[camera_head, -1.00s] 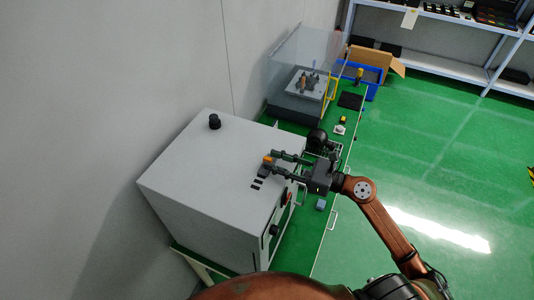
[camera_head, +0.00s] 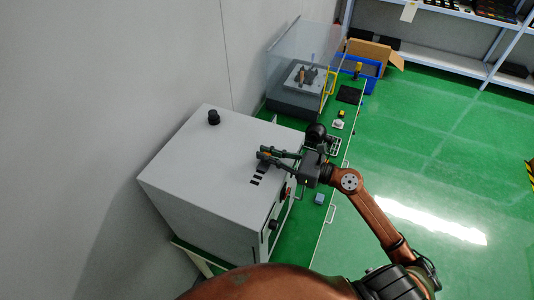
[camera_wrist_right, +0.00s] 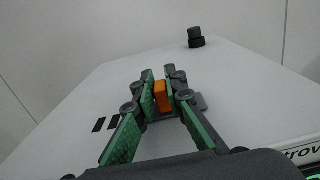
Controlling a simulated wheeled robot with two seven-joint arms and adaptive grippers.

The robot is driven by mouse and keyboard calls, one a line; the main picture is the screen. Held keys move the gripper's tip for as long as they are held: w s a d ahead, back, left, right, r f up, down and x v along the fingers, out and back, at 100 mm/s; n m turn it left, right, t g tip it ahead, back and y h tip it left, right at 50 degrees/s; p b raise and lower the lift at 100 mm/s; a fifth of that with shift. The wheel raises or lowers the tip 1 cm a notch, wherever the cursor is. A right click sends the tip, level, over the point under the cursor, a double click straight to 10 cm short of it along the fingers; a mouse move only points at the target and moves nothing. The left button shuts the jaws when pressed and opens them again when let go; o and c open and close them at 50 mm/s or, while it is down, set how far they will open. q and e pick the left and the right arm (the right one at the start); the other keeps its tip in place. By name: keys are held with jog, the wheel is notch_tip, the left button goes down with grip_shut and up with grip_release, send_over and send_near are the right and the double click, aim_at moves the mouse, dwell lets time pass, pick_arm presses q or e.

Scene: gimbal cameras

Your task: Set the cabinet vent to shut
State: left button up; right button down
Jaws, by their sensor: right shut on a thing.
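The grey cabinet (camera_head: 205,180) stands against the wall. Its vent (camera_head: 258,175) is a short row of dark slots in the top panel, and some slots show dark and uncovered. In the right wrist view dark slots (camera_wrist_right: 107,123) lie left of my fingers. An orange tab (camera_wrist_right: 162,95) stands up at the far end of the row, by a grey plate (camera_wrist_right: 200,102). My right gripper (camera_head: 264,155) reaches in from the right, low over the top, with its fingers shut on the tab from both sides. My left gripper is not in view.
A black knob (camera_head: 213,117) stands on the far part of the cabinet top. The cabinet front carries a red knob and handles. Behind are a clear-covered machine (camera_head: 300,75) and a blue crate (camera_head: 366,74). Green floor on the right is open.

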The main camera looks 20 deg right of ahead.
aim_at(260, 176)
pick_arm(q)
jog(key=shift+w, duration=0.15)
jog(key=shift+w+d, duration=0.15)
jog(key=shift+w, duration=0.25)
pick_arm(e)
jog(key=s+a+p, duration=0.1)
jog(key=s+a, duration=0.3)
jog(key=shift+a, duration=0.3)
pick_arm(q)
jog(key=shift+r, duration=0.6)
pick_arm(e)
jog(key=shift+f, duration=0.1)
jog(key=c, duration=2)
grip_release()
jog(key=shift+s+a, duration=0.1)
jog(key=shift+o, duration=0.2)
jog(key=shift+d, duration=0.25)
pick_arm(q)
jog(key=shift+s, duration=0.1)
pick_arm(e)
jog(key=v, duration=1.1)
jog(key=shift+s+d, duration=0.2)
jog(key=shift+s, duration=0.15)
